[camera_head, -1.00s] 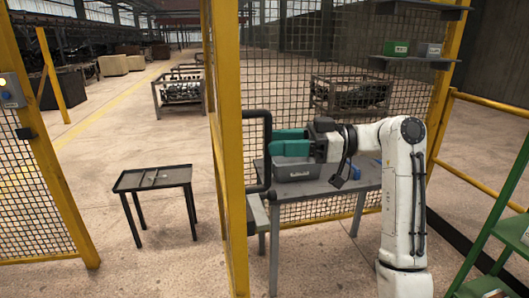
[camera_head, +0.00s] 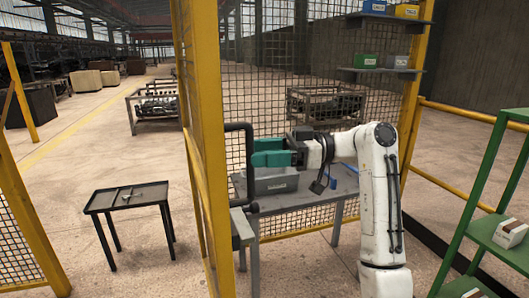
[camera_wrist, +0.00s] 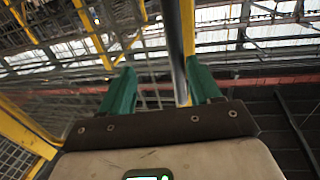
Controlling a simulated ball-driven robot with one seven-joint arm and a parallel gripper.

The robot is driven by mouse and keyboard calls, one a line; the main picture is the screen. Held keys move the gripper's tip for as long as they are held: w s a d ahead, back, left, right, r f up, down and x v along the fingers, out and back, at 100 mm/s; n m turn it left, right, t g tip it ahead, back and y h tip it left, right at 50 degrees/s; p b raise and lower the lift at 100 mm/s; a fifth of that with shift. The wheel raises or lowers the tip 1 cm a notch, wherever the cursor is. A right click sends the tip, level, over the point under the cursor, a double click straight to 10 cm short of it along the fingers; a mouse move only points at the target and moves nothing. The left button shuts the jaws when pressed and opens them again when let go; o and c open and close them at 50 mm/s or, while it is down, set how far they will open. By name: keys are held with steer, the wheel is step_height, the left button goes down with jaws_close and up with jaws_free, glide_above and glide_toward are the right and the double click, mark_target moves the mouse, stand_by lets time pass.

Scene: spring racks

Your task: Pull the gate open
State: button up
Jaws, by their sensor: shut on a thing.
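The gate's thick yellow frame (camera_head: 208,120) stands upright left of centre in the head view. A black C-shaped handle (camera_head: 237,126) stands out to the right of this frame. My gripper (camera_head: 254,158), with teal fingers, reaches from the right and is shut on the upright bar of the handle. In the wrist view the dark bar (camera_wrist: 177,60) runs between the two teal fingers, beside a yellow upright. A clear gap shows left of the gate frame, up to another yellow frame. The exact finger contact is partly hidden.
A grey table (camera_head: 310,190) with a grey bin (camera_head: 275,184) stands close by under my forearm. A small dark table (camera_head: 128,196) is left of the gate. A green rack (camera_head: 480,215) and yellow rail (camera_head: 455,192) are at the right. Floor beyond the gap is open.

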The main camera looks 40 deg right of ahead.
steer(key=shift+w+d, duration=0.1)
steer(key=shift+d, duration=0.05)
steer(key=b+v, duration=0.1)
steer(key=v, duration=0.9)
steer(key=shift+s+d+b, duration=0.2)
steer(key=shift+b, duration=0.15)
steer(key=w+d+b, duration=0.2)
steer(key=w+d, duration=0.3)
steer(key=d, duration=0.6)
steer(key=shift+w, duration=0.4)
stand_by(0.4)
stand_by(0.9)
